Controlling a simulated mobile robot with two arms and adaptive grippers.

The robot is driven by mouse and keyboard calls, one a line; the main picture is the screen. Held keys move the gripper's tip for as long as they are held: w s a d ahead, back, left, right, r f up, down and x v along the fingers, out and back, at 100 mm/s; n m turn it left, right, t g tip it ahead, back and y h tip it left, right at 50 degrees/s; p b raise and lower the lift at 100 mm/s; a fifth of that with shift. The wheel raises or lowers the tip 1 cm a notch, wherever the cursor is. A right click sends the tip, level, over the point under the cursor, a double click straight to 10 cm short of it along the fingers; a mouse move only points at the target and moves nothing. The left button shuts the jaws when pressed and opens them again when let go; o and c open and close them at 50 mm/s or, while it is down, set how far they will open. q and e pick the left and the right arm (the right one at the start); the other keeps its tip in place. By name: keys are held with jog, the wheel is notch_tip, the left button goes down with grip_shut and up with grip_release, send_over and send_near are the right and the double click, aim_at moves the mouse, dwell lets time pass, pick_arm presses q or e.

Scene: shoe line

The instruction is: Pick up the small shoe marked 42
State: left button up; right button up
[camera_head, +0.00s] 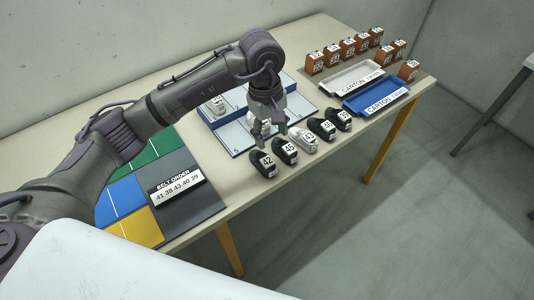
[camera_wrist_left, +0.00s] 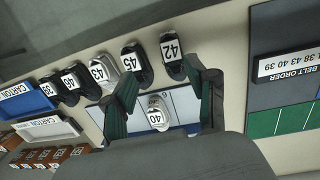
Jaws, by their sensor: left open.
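The small black shoe marked 42 (camera_head: 263,164) stands at the near left end of a row of shoes on the table. It also shows in the left wrist view (camera_wrist_left: 173,60), close to the tip of the right-hand finger. My left gripper (camera_head: 271,141) is open and empty, pointing down just behind the row, behind shoes 42 and 45. In the left wrist view, its two dark green fingers (camera_wrist_left: 160,82) are spread wide. A white shoe marked 40 (camera_wrist_left: 157,115) lies in the view between them. My right gripper is out of view.
Black shoe 45 (camera_head: 286,151) stands right beside shoe 42, then white shoe 43 (camera_head: 303,139) and more black shoes. A partitioned tray (camera_head: 236,142) lies behind. The belt order sign (camera_head: 176,187) is left, the blue carton tray (camera_head: 377,96) right.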

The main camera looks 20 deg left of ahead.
aim_at(264, 157)
pick_arm(q)
jog(key=shift+y, duration=0.6)
jog(key=f, duration=0.2)
jog(key=a+f+p, duration=0.1)
jog(key=f, duration=0.2)
jog(key=a+f+p, duration=0.1)
jog(key=f, duration=0.1)
jog(key=shift+w+a+f, duration=0.1)
jog(key=shift+w+f, duration=0.1)
jog(key=shift+f, duration=0.15)
notch_tip(264, 157, down, 5)
jog(key=shift+s+r+p, duration=0.1)
jog(key=shift+s+p, duration=0.05)
jog(key=shift+p, duration=0.85)
jog(key=shift+f, duration=0.25)
jog(key=c, duration=0.9)
